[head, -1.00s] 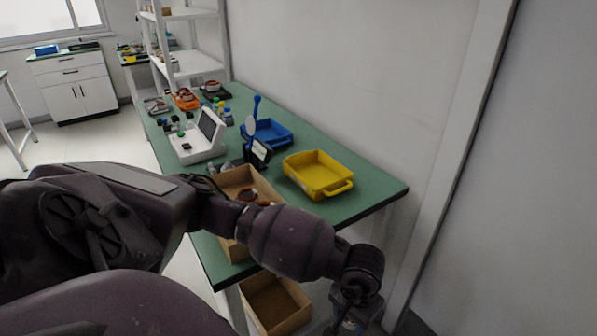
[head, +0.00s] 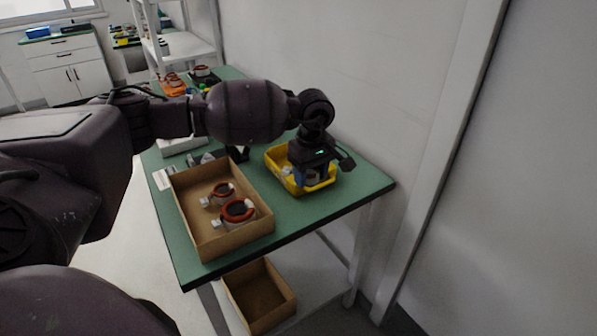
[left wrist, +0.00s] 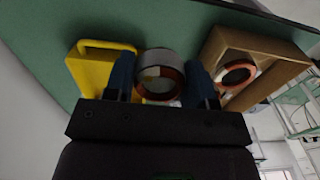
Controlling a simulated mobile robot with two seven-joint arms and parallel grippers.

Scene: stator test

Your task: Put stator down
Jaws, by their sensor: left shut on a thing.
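My left gripper (head: 309,180) points down over the yellow tray (head: 272,158) on the green table. In the left wrist view, the blue fingers of the left gripper (left wrist: 160,82) are shut on a stator (left wrist: 158,62), a grey ring with a copper-red winding. The held stator is hidden by the gripper in the head view. The yellow tray also shows in the left wrist view (left wrist: 92,70), partly behind a finger. I cannot tell whether the stator touches the tray. My right gripper is not in view.
A cardboard box (head: 190,228) on the table's near left holds two stators, one farther back (head: 222,190) and one nearer (head: 237,211). Another box (head: 232,283) stands below the table. A wall runs behind the table. The table's right front corner (head: 350,197) is clear.

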